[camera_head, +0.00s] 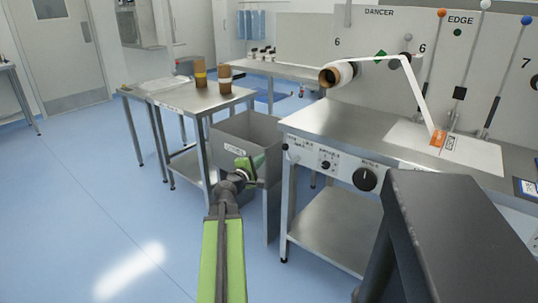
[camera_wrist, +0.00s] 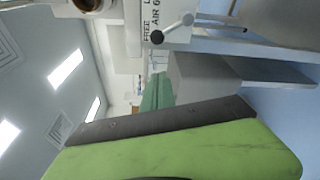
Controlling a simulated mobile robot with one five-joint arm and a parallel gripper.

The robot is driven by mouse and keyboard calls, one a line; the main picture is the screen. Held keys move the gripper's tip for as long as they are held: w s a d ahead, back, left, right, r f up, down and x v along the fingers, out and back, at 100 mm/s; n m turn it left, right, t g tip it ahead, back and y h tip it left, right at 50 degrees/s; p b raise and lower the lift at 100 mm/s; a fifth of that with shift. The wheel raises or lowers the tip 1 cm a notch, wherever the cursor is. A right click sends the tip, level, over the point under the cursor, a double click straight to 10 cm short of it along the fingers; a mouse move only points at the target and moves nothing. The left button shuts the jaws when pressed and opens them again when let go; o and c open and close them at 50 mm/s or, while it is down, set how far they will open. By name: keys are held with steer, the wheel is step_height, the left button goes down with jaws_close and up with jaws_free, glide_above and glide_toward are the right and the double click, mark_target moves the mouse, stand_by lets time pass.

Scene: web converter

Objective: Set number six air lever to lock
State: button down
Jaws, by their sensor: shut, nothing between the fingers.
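The number six air lever (camera_head: 287,148) is small on the left end of the machine's front panel in the head view. In the wrist view, turned sideways, the lever (camera_wrist: 172,27) has a pale ball and a dark round end beside the words FREE and AIR 6. The label's other word is cut off after an L. I cannot tell its setting for sure. My gripper (camera_head: 250,163) is shut and empty, left of the panel and apart from the lever. Its green tip also shows in the wrist view (camera_wrist: 157,92).
A grey bin (camera_head: 270,130) stands behind my gripper, between the machine bench (camera_head: 330,112) and a steel table (camera_head: 185,98) holding brown rolls. A black dial (camera_head: 365,179) is on the panel right of the lever. The blue floor (camera_head: 80,200) at left is clear.

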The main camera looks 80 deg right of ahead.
steer(key=shift+v, duration=1.1)
steer(key=w+a+f+m+t+y, duration=0.1)
steer(key=w+a+f, duration=0.2)
steer(key=w+a, duration=0.35)
steer(key=w+a+f+m+t+y, duration=0.1)
steer(key=w+a+f+t+y, duration=0.15)
steer(key=w, duration=0.75)
steer(key=w+a+f+m+y, duration=0.1)
steer(key=w+a+f, duration=0.4)
steer(key=w, duration=0.4)
steer(key=w+a+f+t+y, duration=0.1)
steer(key=w+a+f+y, duration=0.15)
steer(key=w+a, duration=0.5)
steer(key=w+a+f+t+y, duration=0.1)
steer(key=w+a+f, duration=0.25)
steer(key=a, duration=0.65)
steer(key=w+a+f+n+y, duration=0.1)
steer(key=w+a+f+y, duration=0.15)
steer(key=a, duration=0.75)
steer(key=w+a+f+y, duration=0.15)
steer(key=w+a, duration=0.25)
steer(key=a, duration=0.6)
steer(key=s+a+f+n+g+y, duration=0.1)
steer(key=a+y, duration=0.3)
steer(key=a, duration=1.8)
steer(key=shift+s+a+f+n+y, duration=0.2)
steer(key=shift+s+f+n+y, duration=0.1)
steer(key=shift+s+f, duration=0.1)
